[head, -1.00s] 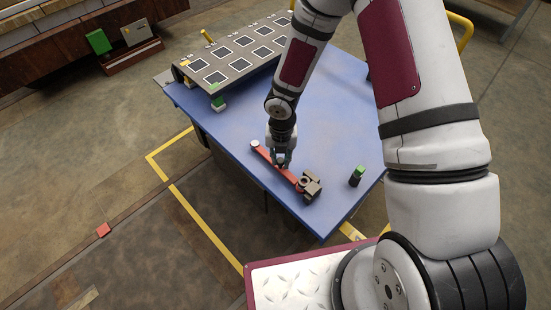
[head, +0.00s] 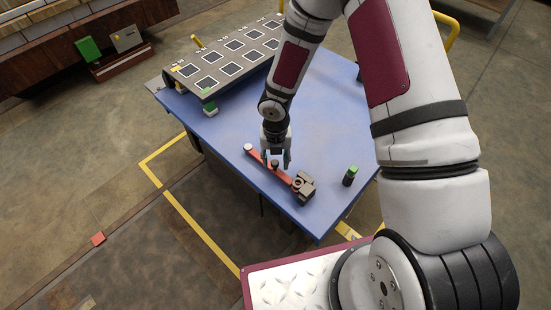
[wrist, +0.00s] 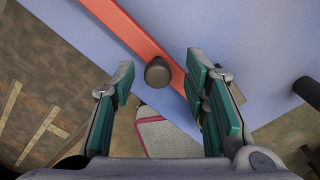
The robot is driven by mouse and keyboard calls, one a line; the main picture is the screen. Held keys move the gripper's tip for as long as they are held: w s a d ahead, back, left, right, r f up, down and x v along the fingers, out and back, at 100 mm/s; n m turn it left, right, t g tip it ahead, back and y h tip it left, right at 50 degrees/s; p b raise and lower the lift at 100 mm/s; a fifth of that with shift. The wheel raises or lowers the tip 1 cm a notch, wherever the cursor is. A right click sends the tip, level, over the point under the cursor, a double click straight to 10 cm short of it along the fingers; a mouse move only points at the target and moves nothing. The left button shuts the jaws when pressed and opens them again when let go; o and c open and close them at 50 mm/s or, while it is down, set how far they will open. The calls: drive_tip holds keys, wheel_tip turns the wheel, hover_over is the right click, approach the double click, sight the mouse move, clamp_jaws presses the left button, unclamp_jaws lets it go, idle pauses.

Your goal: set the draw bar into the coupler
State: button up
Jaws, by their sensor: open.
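The draw bar (head: 268,166) is a long red bar lying across the blue table, with a pale round cap at its far-left end and a dark upright knob (head: 274,164) near its middle. Its near-right end meets the coupler (head: 306,190), a dark brown-grey block; I cannot tell how deep it sits there. My gripper (head: 276,157) is open above the bar, fingers apart on either side of the knob. In the wrist view the knob (wrist: 157,71) shows between the spread fingertips, touching neither, and the bar (wrist: 128,28) runs diagonally behind them. The coupler is not clear there.
A dark rack (head: 225,57) with white-outlined squares stands at the table's back. A green-topped dark peg (head: 350,176) stands right of the coupler, and a small green-topped block (head: 210,109) sits by the rack. The blue table (head: 235,125) is clear left of the bar.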

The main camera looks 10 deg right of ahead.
sight(277, 161)
wheel_tip(277, 161, up, 12)
idle(0.6)
drive_tip(key=s+d+r+m+h, duration=0.2)
drive_tip(key=s+d+r+m, duration=0.3)
drive_tip(key=r+m, duration=0.4)
drive_tip(key=s+d+r+m+h, duration=0.2)
drive_tip(key=s+d+r+m, duration=0.4)
drive_tip(key=r, duration=0.5)
drive_tip(key=s+a+r+m+t+y, duration=0.15)
drive_tip(key=s+r+m, duration=0.25)
drive_tip(key=s+m, duration=0.5)
drive_tip(key=s+a+r+m+y, duration=0.15)
drive_tip(key=s+r+m, duration=0.25)
drive_tip(key=s+m, duration=0.55)
wheel_tip(277, 161, up, 17)
drive_tip(key=t+y+p, duration=0.1)
drive_tip(key=t+p, duration=0.1)
drive_tip(key=p, duration=1.3)
drive_tip(key=shift+t+p, duration=0.35)
